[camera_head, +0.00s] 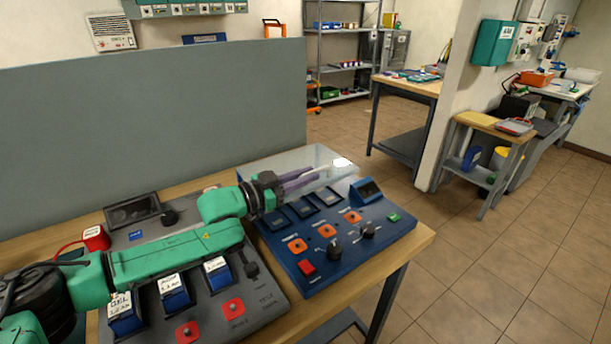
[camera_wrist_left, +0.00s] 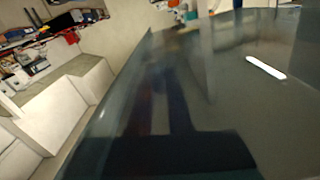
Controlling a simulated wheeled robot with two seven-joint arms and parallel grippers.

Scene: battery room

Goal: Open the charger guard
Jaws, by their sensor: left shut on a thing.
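The charger guard (camera_head: 312,156) is a clear, glossy cover over the back part of the blue charger panel (camera_head: 345,248). Its pane (camera_wrist_left: 235,100) fills much of the left wrist view, with a bright reflection on it. My left gripper (camera_head: 308,179) reaches in from the left and is shut on the guard near its front edge, above the panel's dark windows. How far the guard is tilted is hard to tell through the clear material. In the left wrist view the dark shapes at the bottom are blurred. My right gripper is not in view.
A grey tester (camera_head: 258,312) with several blue batteries (camera_head: 174,291) lies under my left arm, beside a red block (camera_head: 95,238). A grey partition (camera_head: 150,130) stands behind the wooden bench (camera_head: 420,238). Open tiled floor lies to the right.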

